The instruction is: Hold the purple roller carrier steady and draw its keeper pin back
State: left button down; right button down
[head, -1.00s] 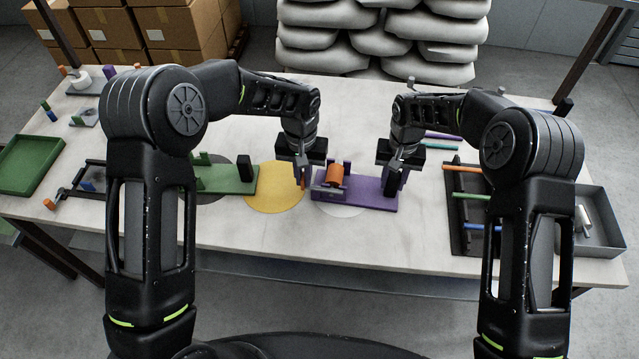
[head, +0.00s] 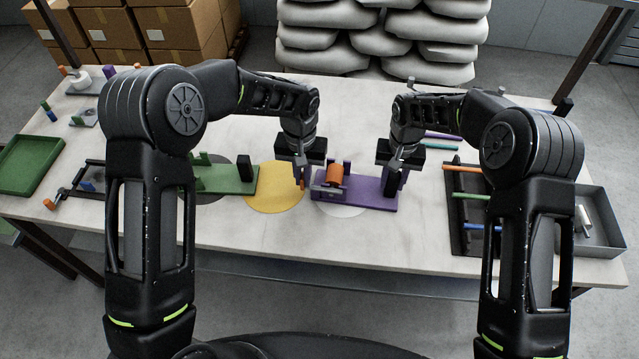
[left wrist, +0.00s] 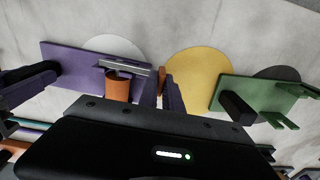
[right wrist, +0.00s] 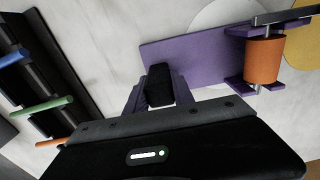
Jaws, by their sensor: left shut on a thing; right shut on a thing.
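The purple carrier (head: 370,193) lies flat on the table, its orange roller (head: 334,176) between upright purple cheeks at the left end. The roller also shows in the right wrist view (right wrist: 263,62). A grey bar (left wrist: 125,66) runs along the roller's side. My right gripper (head: 393,182) is shut on the black upright grip (right wrist: 159,85) at the carrier's right end. My left gripper (head: 301,182) is just left of the roller, shut on the small orange end of the keeper pin (left wrist: 163,80). The fingers hide much of the pin.
A green carrier (head: 225,178) lies left of a yellow disc (head: 272,200). A dark rack (head: 456,215) with coloured rods and a grey bin (head: 610,240) are on the right. A green tray (head: 28,160) is at the far left. The table's front strip is clear.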

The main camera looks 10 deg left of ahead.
pick_arm(q)
jog(key=shift+w+a, duration=0.15)
jog(key=shift+a, duration=2.2)
pick_arm(e)
jog(key=shift+d, duration=0.1)
pick_arm(q)
jog(key=c, duration=1.5)
grip_release()
jog(key=shift+o, duration=0.2)
notch_tip(320, 180, up, 12)
pick_arm(e)
jog(key=c, duration=1)
grip_release()
jog(key=shift+o, duration=0.2)
